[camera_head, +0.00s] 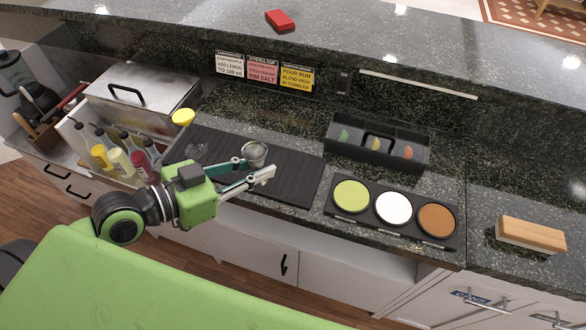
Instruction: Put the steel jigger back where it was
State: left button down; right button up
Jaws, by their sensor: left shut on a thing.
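The steel jigger (254,151) is a small silvery cup, seen from above, over the black ribbed bar mat (300,182). My left gripper (255,168) comes in from the left and is shut on the jigger. Its fingers hide the jigger's lower part, so I cannot tell whether it touches the mat. My right gripper is not in view.
Bottles (119,161) and a lidded steel bin (143,95) are at left. A garnish tray (376,142), a three-dish rimmer (394,209) and a wooden block (530,235) lie right.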

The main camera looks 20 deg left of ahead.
pick_arm(q)
jog(key=w+a+p+x, duration=0.1)
jog(key=p+x, duration=0.1)
jog(key=x, duration=0.4)
send_over(292, 176)
jog(key=f, duration=0.5)
jog(key=shift+s+a+f, duration=0.15)
jog(key=shift+s+f, duration=0.15)
jog(key=shift+f, duration=0.05)
jog(key=shift+w+f, duration=0.4)
jog(key=shift+f, duration=0.15)
notch_tip(292, 176, down, 3)
jog(key=shift+r, duration=0.1)
jog(key=shift+f+b, duration=0.2)
jog(key=shift+b, duration=0.1)
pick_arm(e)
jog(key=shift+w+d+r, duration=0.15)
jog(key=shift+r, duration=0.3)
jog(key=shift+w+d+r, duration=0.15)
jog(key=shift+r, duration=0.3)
pick_arm(q)
jog(key=c, duration=2.3)
grip_release()
jog(key=shift+f, duration=0.1)
jog(key=o, duration=0.4)
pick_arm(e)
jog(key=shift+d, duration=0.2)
